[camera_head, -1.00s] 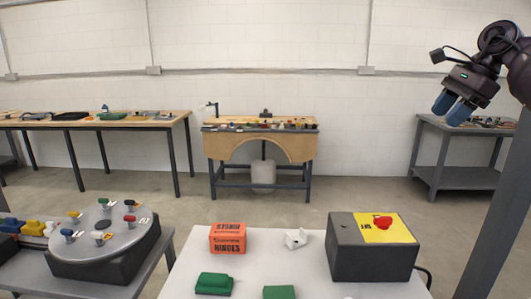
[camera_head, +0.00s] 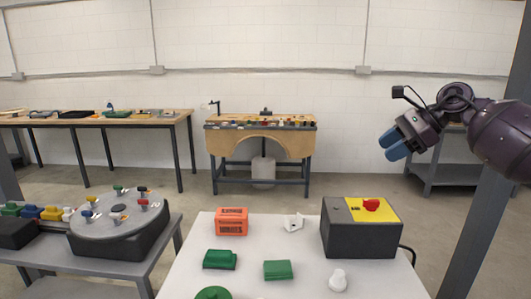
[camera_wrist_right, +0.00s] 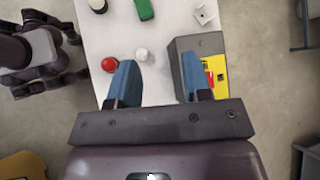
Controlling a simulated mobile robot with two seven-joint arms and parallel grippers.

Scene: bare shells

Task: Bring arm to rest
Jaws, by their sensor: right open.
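My right gripper (camera_head: 394,144) is at the right of the head view, raised above the right part of the white table (camera_head: 310,250). In the right wrist view the open fingers (camera_wrist_right: 160,78) show over the table's edge, beside a grey box with a yellow top (camera_wrist_right: 190,50). No fingers of my left gripper show in either view.
The grey box (camera_head: 350,241) with a red knob stands at the table's right. An orange hinge box (camera_head: 231,222), green pieces (camera_head: 277,270) and white parts (camera_head: 338,280) lie on the table. A turntable (camera_head: 117,225) is left. A dark post (camera_head: 480,225) stands right.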

